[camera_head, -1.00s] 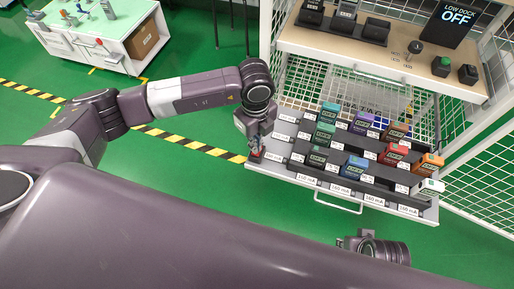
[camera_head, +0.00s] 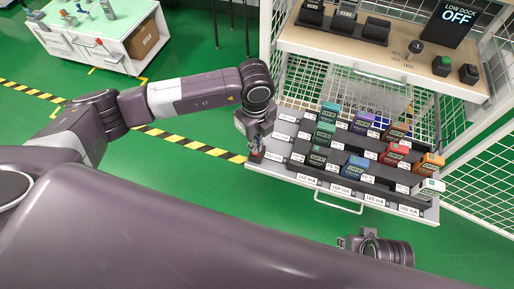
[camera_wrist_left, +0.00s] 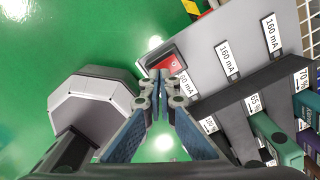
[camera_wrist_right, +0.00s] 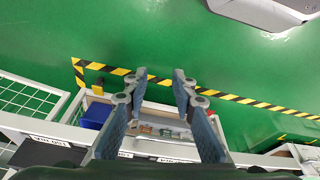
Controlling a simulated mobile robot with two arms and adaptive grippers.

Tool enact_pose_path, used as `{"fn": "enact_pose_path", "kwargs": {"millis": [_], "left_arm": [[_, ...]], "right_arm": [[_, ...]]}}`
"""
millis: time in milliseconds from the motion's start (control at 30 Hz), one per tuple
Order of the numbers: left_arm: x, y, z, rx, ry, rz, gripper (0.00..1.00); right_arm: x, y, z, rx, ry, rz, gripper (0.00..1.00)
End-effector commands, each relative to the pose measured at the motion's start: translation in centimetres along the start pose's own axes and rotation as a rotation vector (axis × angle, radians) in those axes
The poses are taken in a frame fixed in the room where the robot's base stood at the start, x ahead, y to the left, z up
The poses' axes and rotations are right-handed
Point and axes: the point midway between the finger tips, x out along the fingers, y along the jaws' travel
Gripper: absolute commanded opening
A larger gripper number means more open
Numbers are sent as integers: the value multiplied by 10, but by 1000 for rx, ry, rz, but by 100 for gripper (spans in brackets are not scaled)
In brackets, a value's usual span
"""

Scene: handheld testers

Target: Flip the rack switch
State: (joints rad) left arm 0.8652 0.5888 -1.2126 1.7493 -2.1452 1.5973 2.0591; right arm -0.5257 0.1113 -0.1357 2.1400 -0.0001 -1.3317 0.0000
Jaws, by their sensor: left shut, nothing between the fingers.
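The rack switch (camera_wrist_left: 174,65) is a red rocker in a dark frame at the corner of the grey rack tray (camera_wrist_left: 203,55). It shows in the left wrist view, just beyond my fingertips. My left gripper (camera_wrist_left: 158,80) is shut and empty, with its tips at the switch's edge; I cannot tell whether they touch it. In the head view my left gripper (camera_head: 255,150) points down at the tray's left front corner and mostly hides the switch.
Several coloured testers (camera_head: 355,167) stand in dark rows on the tray, with small labels reading 160 mA along the front. A handle (camera_head: 335,202) juts from the front edge. A shelf (camera_head: 380,62) above carries a sign (camera_head: 455,20) reading LOW DOCK OFF. White mesh (camera_head: 485,165) encloses the right side.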

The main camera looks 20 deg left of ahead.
Motion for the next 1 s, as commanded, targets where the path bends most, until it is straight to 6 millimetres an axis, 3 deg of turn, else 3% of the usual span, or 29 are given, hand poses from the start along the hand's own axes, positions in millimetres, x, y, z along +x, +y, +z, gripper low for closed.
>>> {"fn": "enact_pose_path", "kwargs": {"millis": [1000], "left_arm": [[7, 0, 0, 0, 0, 0, 0]], "right_arm": [[-13, 2, 2, 0, 0, 4, 24]]}}
